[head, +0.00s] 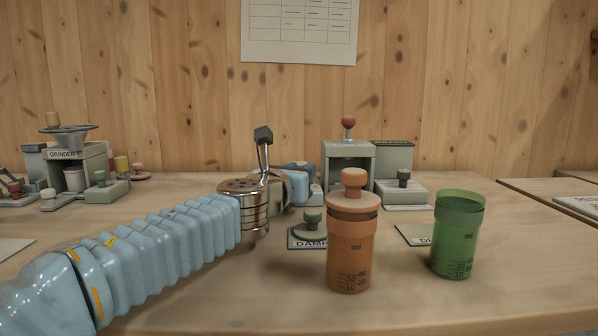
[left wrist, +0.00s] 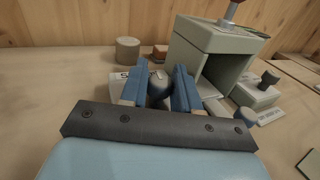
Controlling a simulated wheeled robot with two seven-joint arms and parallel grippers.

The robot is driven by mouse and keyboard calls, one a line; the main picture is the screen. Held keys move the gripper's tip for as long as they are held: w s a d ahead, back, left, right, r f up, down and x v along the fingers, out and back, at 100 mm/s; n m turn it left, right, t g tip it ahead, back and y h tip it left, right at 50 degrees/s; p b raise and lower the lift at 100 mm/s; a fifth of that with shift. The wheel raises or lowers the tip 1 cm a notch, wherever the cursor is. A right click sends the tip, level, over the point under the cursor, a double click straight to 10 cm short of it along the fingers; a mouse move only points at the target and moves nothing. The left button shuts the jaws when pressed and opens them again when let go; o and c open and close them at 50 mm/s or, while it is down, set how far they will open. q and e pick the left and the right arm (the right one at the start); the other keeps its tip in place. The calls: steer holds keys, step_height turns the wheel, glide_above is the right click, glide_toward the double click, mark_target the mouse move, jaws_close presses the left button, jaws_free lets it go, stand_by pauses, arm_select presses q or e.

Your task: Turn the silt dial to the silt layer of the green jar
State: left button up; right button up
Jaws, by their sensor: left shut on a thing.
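The green jar (head: 458,240) stands upright and open on the right of the table, with dark scale marks low on its side. I cannot make out a silt layer in it. My left gripper (left wrist: 160,74) is shut on a blue-grey dial knob (left wrist: 158,84), beside a white plate (left wrist: 118,80) showing a letter S. This looks like the silt dial; its scale and pointer are hidden by the fingers. In the head view my left gripper (head: 298,182) is partly hidden behind my wrist, left of the grey-green machine (head: 361,151). My right gripper is not in view.
An orange jar (head: 350,252) with a knobbed lid stands front centre. Behind it is a green knob (head: 313,222) on a DAMP plate. A dark knob (head: 404,178) sits right of the machine. A grinder (head: 68,160) is at far left. The front right table is clear.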

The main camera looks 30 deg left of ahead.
arm_select(q)
steer(key=shift+n+y, duration=0.5)
steer(key=shift+y, duration=0.3)
steer(key=o, duration=0.9)
steer(key=r+p, duration=0.2)
steer(key=r, duration=0.1)
steer(key=r+p, duration=0.1)
steer(key=shift+s+d+r+p, duration=0.2)
steer(key=shift+s+r+p, duration=0.05)
steer(key=shift+r+p, duration=0.15)
steer(key=s+d+r+p, duration=0.2)
steer(key=s, duration=0.1)
steer(key=s+d+r+p, duration=0.2)
steer(key=s+r, duration=0.1)
steer(key=s, duration=0.1)
steer(key=s+d+r+p, duration=0.2)
steer(key=s+d+r, duration=0.1)
steer(key=s, duration=0.1)
steer(key=shift+s+r, duration=0.1)
steer(key=shift+s, duration=0.15)
